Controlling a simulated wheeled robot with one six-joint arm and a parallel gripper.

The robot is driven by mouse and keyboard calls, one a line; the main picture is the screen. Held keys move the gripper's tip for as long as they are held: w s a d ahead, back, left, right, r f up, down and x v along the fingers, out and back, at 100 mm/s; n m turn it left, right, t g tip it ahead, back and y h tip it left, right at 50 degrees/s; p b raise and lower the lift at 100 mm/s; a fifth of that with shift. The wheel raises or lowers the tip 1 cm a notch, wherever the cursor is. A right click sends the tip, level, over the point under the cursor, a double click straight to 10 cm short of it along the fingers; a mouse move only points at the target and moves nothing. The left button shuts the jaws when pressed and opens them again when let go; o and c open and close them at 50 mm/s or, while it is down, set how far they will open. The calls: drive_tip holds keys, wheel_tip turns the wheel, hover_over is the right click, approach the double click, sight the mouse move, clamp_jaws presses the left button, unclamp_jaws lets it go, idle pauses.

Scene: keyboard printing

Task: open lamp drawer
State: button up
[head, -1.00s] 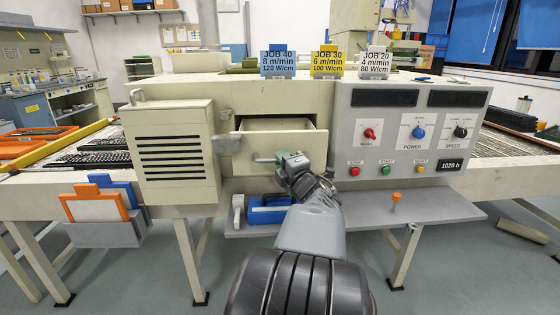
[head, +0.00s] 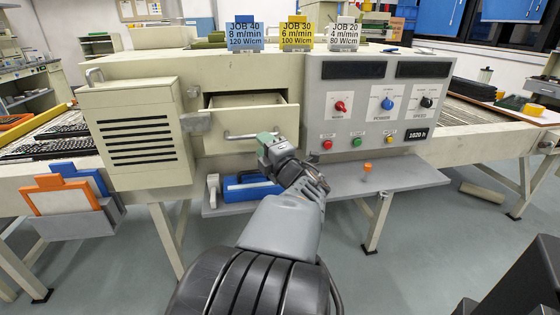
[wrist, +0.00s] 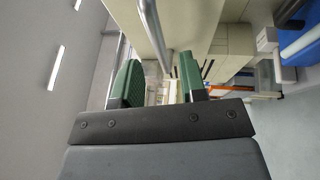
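The lamp drawer (head: 224,138) is a cream box in the front of the machine. It stands partly pulled out, with its hollow inside showing above the front panel. Its grey bar handle (head: 238,136) is on the front panel; the right part is hidden behind my gripper. My gripper (head: 266,143) is at the right part of the handle. In the wrist view, its two green fingers (wrist: 158,80) are apart, with the handle bar (wrist: 151,25) running in line with the gap between them. I cannot tell whether they touch the bar.
A grey shelf (head: 405,176) under the drawer holds a blue case (head: 246,189) and an orange-topped peg (head: 367,168). The control panel (head: 375,110) stands right of the drawer, and a vented cream box (head: 140,140) stands left. Open floor lies in front.

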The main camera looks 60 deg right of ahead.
drive_tip(key=v, duration=0.8)
drive_tip(key=shift+s+a, duration=0.2)
drive_tip(key=shift+s, duration=0.15)
drive_tip(key=shift+p, duration=0.4)
